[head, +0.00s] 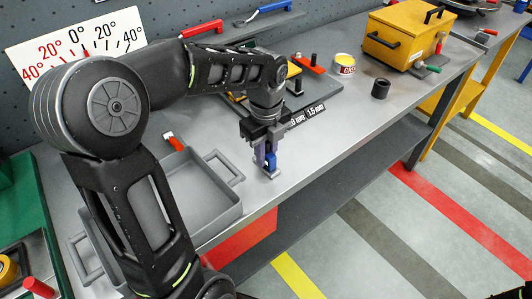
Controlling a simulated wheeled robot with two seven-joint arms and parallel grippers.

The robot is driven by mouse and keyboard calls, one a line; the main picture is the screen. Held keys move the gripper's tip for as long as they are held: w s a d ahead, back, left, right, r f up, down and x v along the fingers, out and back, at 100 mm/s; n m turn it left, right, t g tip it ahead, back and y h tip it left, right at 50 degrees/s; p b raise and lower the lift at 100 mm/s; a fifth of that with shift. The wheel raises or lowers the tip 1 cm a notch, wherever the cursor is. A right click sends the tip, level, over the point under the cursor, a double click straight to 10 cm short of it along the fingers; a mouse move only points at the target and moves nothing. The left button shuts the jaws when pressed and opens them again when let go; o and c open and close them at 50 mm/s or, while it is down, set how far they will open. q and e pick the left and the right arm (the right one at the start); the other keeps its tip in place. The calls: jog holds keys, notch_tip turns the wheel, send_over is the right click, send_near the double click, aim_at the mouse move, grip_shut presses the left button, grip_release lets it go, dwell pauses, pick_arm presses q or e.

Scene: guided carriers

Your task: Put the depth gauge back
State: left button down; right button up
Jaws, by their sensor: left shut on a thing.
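My left gripper (265,152) points down over the front edge of the grey workbench. It is shut on a small blue and grey tool (270,163), which looks like the depth gauge. Its lower end is close to the bench top; I cannot tell whether it touches. The fingers and wrist hide much of its upper part. Behind the wrist is a board with yellow edges (232,101) and a label reading 1.5 mm; my arm hides part of it.
A grey two-handled tray (215,205) lies left of the gripper, with a red-handled item (174,142) by it. To the right are a small open can (344,65), a black cylinder (381,88) and a yellow toolbox (402,38). The bench front right of the gripper is clear.

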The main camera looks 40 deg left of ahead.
pick_arm(q)
jog(key=shift+f, duration=0.2)
jog(key=c, duration=1.3)
grip_release()
jog(key=shift+r, duration=0.1)
notch_tip(320, 180, up, 12)
jog(key=shift+r+p, duration=0.15)
jog(key=shift+p, duration=0.4)
